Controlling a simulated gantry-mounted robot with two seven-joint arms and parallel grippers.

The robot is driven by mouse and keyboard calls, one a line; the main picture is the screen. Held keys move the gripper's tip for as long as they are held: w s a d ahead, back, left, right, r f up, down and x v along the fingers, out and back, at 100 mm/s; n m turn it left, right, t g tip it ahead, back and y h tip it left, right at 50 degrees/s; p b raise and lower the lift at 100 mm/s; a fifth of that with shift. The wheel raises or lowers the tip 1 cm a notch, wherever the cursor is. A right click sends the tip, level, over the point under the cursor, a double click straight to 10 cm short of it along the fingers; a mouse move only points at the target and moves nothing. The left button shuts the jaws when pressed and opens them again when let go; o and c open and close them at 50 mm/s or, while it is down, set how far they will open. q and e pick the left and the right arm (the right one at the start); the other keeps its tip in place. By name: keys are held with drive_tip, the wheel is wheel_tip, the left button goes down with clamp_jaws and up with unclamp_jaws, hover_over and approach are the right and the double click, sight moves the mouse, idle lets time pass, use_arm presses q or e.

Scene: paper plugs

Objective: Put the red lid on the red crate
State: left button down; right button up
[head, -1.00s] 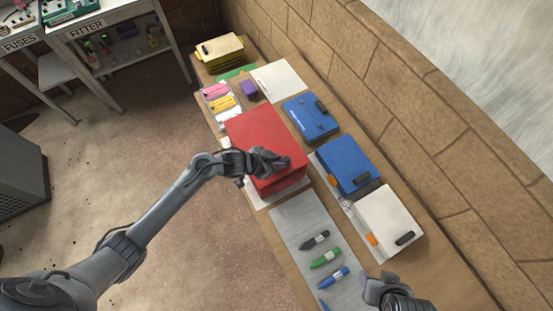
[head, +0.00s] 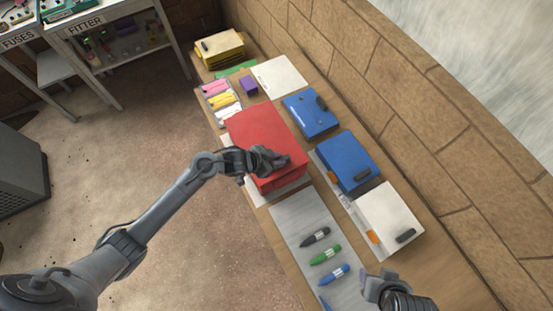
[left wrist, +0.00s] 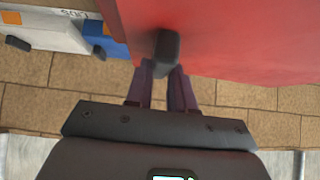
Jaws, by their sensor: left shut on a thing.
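The red lid (head: 258,130) lies over the red crate (head: 283,184) on the bench in the head view. It covers the crate's top, and only the crate's near side shows below it. I cannot tell whether a small gap is left between them. My left gripper (head: 277,160) is at the lid's near part, shut on its dark handle. In the left wrist view the dark handle (left wrist: 167,52) stands between the fingers, against the red lid (left wrist: 235,35). My right gripper (head: 380,287) is at the bottom right, away from the crate; its opening is unclear.
Black, green and blue markers (head: 325,254) lie on a grey mat (head: 292,212) nearer than the crate. Blue boxes (head: 348,160) and a white box (head: 388,218) stand to the right, by the brick wall. A purple block (head: 248,86) and a yellow box (head: 219,47) are farther back.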

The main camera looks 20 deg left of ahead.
use_arm(q)
drive_tip(key=shift+f, duration=0.35)
drive_tip(key=c, duration=0.9)
unclamp_jaws()
drive_tip(key=shift+s, duration=0.1)
